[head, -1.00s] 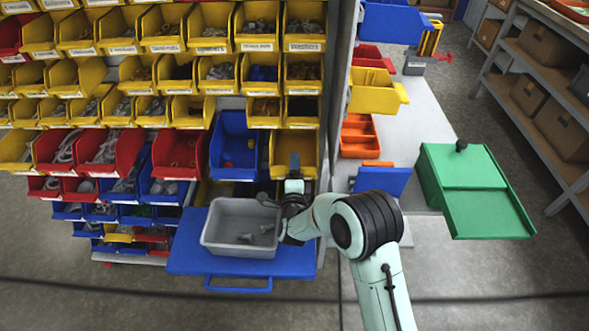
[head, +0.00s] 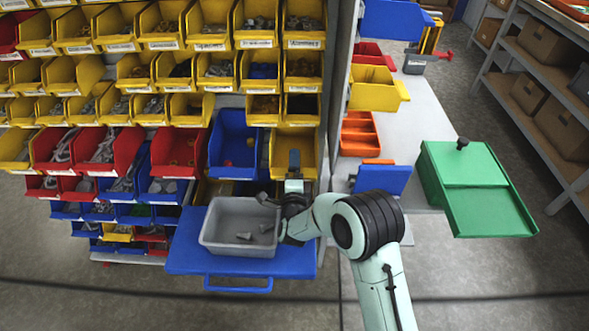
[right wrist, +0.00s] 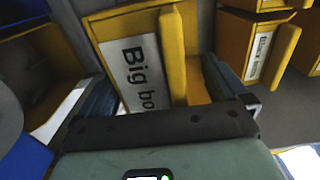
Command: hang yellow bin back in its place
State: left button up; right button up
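The yellow bin (head: 308,145) is at the lower right end of the rack's yellow bins, right of a large blue bin (head: 233,145). In the right wrist view, a yellow bin (right wrist: 172,50) has a white label reading "Big bo" and a raised yellow front tab. My right gripper (head: 294,168) is in front of the yellow bin. Its two fingers also show in the right wrist view (right wrist: 165,92), set apart on either side of the tab, with gaps visible. Whether the bin sits fully on its rail is hidden. My left gripper is out of view.
A grey tub (head: 225,246) with a few grey parts stands on a blue pull-out shelf (head: 185,258) just below my right gripper. Other filled bins crowd the rack at left. A green box (head: 470,185) stands at right. Open floor lies in front.

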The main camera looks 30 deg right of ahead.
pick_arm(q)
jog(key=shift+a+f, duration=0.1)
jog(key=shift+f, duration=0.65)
pick_arm(e)
jog(key=shift+f, duration=0.25)
jog(key=shift+s+a, duration=0.25)
jog(key=shift+s, duration=0.15)
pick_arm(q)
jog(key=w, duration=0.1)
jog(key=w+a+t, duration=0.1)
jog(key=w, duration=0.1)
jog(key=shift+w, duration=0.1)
pick_arm(e)
jog(key=v, duration=1.2)
jog(key=shift+s+r, duration=0.25)
